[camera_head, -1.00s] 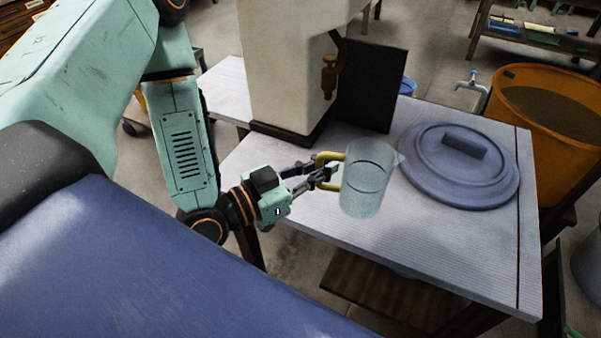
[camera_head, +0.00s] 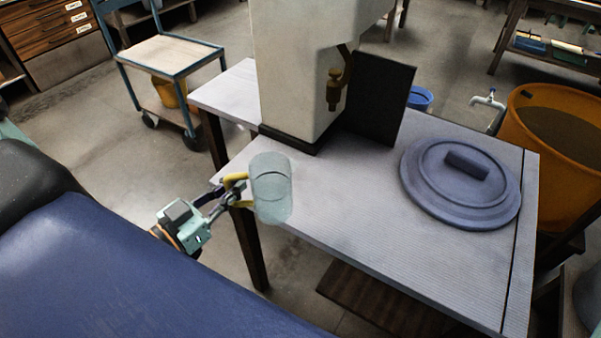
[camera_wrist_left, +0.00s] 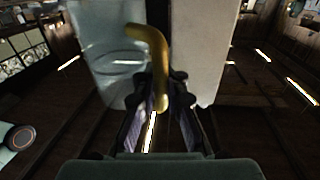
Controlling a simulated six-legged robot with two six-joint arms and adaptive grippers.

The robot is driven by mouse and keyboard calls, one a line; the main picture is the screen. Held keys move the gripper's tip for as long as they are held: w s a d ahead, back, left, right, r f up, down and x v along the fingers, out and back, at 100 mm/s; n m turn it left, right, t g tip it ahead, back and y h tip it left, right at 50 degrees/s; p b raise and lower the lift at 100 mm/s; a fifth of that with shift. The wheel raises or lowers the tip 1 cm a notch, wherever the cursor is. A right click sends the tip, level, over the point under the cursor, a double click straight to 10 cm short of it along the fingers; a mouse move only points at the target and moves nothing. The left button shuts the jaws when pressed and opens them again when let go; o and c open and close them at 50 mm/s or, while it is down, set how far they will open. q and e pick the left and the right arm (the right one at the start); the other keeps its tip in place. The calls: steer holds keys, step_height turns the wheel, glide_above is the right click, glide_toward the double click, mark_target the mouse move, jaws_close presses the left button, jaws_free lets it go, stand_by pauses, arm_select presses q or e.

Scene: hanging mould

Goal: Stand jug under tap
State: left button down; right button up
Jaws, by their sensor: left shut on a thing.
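The clear jug (camera_head: 271,190) with a yellow handle (camera_head: 234,179) is upright in the head view, in front of the table's near left edge. My left gripper (camera_head: 232,190) is shut on the handle from the left. In the left wrist view the yellow handle (camera_wrist_left: 152,58) sits between the fingers, with the clear jug (camera_wrist_left: 105,62) to the left. The brass tap (camera_head: 335,92) is on the front of a pale block-like vessel (camera_head: 296,75), up and right of the jug. My right gripper is not in view.
The ribbed table (camera_head: 370,240) has free room below the tap and along its front. A round blue-grey lid (camera_head: 440,200) lies at its right. A dark panel (camera_head: 385,95) stands behind the tap. A trolley (camera_head: 170,55) and orange tub (camera_head: 550,115) stand beyond.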

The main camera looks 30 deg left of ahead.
arm_select(q)
steer(key=s+a+n+y, duration=0.1)
steer(key=s+a+y, duration=0.1)
steer(key=s+a, duration=0.2)
steer(key=w+d+b, duration=0.2)
steer(key=w+b, duration=0.7)
steer(key=w, duration=1)
step_height(320, 180, down, 7)
steer(key=b, duration=0.4)
steer(key=shift+w+f+b, duration=0.1)
steer(key=shift+w+b, duration=0.05)
steer(key=shift+b, duration=0.15)
steer(key=shift+w+f, duration=0.2)
steer(key=shift+w, duration=0.15)
steer(key=shift+r, duration=0.1)
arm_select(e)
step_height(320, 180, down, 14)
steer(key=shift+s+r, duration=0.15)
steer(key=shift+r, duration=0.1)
arm_select(q)
steer(key=shift+s, duration=0.1)
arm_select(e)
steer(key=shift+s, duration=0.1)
